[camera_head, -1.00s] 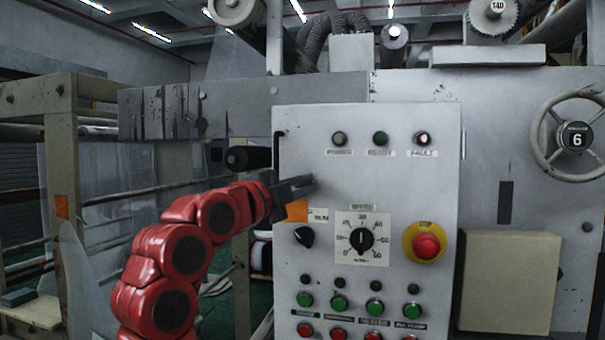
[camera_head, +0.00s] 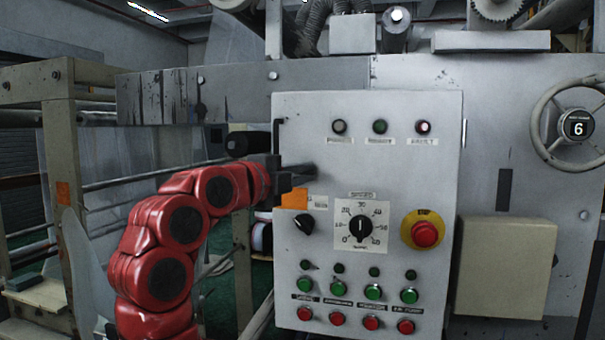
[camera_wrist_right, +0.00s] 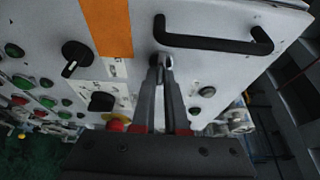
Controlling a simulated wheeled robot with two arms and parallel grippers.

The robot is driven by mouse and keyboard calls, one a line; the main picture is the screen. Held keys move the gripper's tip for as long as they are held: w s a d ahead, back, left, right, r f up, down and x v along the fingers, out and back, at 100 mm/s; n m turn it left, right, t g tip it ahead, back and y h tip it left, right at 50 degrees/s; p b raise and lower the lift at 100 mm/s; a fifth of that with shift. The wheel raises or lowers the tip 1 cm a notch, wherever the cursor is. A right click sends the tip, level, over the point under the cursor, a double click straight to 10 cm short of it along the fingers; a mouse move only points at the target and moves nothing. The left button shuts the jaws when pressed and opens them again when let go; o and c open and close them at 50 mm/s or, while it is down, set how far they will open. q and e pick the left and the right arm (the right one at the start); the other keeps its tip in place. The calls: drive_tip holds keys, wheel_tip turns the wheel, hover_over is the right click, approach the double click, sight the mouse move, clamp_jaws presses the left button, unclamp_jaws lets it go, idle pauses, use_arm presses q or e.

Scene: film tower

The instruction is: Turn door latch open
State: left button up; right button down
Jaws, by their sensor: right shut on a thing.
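The grey control cabinet door (camera_head: 400,175) fills the middle of the head view, with a black bar handle (camera_head: 277,137) at its upper left edge. My right gripper (camera_head: 300,171) is at the door's left side, just below the handle and above an orange tag (camera_head: 294,198). In the wrist view the right gripper (camera_wrist_right: 165,66) is shut on a small metal latch (camera_wrist_right: 165,60) beside one end of the black handle (camera_wrist_right: 215,45). The fingers hide most of the latch, so its angle is hard to tell. My left gripper is not in view.
Knobs, lamps, green and red buttons and a red stop button (camera_head: 425,234) cover the door. A closed beige box (camera_head: 506,268) and a handwheel (camera_head: 577,125) are at the right. A beige frame with rollers (camera_head: 58,140) stands at the left.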

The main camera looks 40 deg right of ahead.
drive_tip(key=c, duration=0.9)
unclamp_jaws()
drive_tip(key=shift+c, duration=0.2)
drive_tip(key=b+v, duration=0.6)
drive_tip(key=v, duration=1.1)
drive_tip(key=shift+a, duration=0.2)
